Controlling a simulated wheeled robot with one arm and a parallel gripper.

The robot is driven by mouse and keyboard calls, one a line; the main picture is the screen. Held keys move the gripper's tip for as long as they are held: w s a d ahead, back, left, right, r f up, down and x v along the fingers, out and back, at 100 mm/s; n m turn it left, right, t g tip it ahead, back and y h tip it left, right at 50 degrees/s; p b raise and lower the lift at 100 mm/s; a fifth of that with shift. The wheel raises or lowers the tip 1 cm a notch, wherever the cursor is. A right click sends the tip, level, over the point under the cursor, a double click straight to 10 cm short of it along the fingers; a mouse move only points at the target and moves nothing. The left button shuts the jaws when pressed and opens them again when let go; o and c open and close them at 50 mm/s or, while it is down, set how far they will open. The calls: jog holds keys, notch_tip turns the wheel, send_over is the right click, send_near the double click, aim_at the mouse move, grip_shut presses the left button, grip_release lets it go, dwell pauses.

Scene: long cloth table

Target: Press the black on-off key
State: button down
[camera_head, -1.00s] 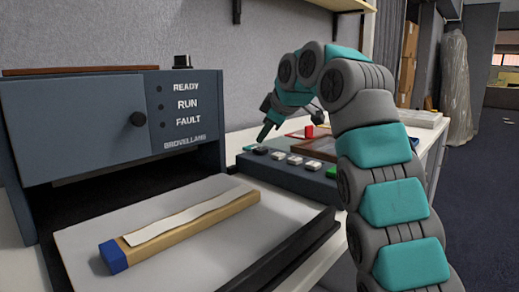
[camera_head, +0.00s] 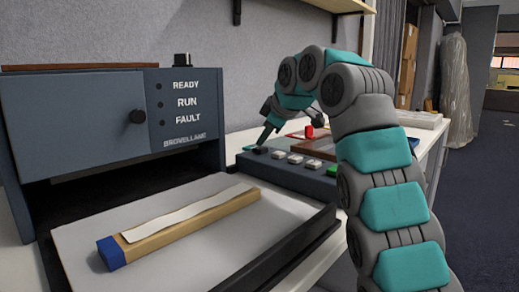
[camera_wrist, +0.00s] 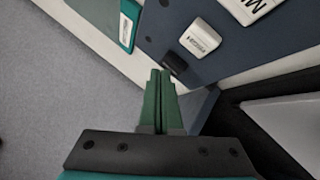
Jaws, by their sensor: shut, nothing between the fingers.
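The black key (camera_wrist: 174,62) sits at the edge of a blue-grey key panel (camera_wrist: 225,55), beside a white key (camera_wrist: 200,38) in the wrist view. In the head view the black key (camera_head: 260,150) is partly hidden by my fingers. My gripper (camera_head: 261,145) is shut and empty, pointing down at the key. In the wrist view my gripper's green fingertips (camera_wrist: 160,73) appear just beside or over the key's near corner. I cannot tell whether they touch it.
More white keys (camera_head: 295,159) and a green key (camera_head: 330,170) run along the panel. A red knob (camera_head: 309,132) stands behind. A machine (camera_head: 75,115) and tray with a wooden bar (camera_head: 185,227) are at left.

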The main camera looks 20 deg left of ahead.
jog(key=shift+f, duration=0.3)
jog(key=shift+r, duration=0.1)
jog(key=shift+r+p, duration=0.7)
jog(key=shift+r, duration=0.15)
jog(key=shift+f, duration=0.1)
